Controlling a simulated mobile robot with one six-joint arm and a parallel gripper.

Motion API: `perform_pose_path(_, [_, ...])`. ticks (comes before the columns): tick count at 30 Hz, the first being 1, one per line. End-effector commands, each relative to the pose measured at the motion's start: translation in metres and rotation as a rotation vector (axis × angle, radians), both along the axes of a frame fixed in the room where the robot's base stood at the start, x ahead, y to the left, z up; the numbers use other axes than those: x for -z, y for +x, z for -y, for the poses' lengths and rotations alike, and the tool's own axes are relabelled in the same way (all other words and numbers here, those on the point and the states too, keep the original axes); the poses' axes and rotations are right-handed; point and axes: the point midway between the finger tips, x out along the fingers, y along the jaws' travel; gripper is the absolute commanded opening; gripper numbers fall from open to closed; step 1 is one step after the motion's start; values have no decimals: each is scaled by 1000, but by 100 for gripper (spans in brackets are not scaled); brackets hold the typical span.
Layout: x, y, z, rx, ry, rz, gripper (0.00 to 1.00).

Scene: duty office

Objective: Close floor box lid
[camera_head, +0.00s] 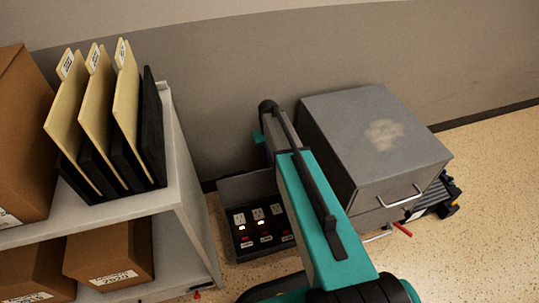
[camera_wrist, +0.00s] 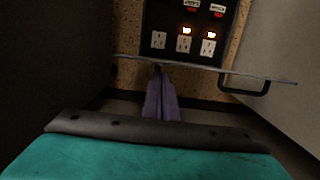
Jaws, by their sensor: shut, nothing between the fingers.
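The floor box (camera_head: 262,232) sits in the floor between the shelf and the grey cabinet, with sockets and lit red switches inside. Its grey lid (camera_head: 245,188) stands open, roughly upright, on the wall side. My teal arm covers the box's right part and hides my gripper in the head view. In the wrist view the sockets (camera_wrist: 184,43) show beyond the lid's thin edge (camera_wrist: 200,67), which has a dark handle (camera_wrist: 247,88). My gripper (camera_wrist: 158,72) is shut and empty on the wall side of the lid, its tips close to the edge; I cannot tell whether they touch.
A grey shelf (camera_head: 185,190) with folders (camera_head: 100,110) and cardboard boxes (camera_head: 110,250) stands close on the left. A grey metal cabinet (camera_head: 345,135) stands close on the right. The wall (camera_head: 215,90) is behind. Speckled floor (camera_head: 490,190) is clear at the far right.

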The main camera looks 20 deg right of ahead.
Motion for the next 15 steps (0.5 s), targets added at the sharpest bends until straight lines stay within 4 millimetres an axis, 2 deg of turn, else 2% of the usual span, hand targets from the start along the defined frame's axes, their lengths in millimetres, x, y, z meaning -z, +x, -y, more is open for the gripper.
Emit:
perform_pose_path(6, [1,-10,0,0,0,0,0])
perform_pose_path(15, [1,-10,0,0,0,0,0])
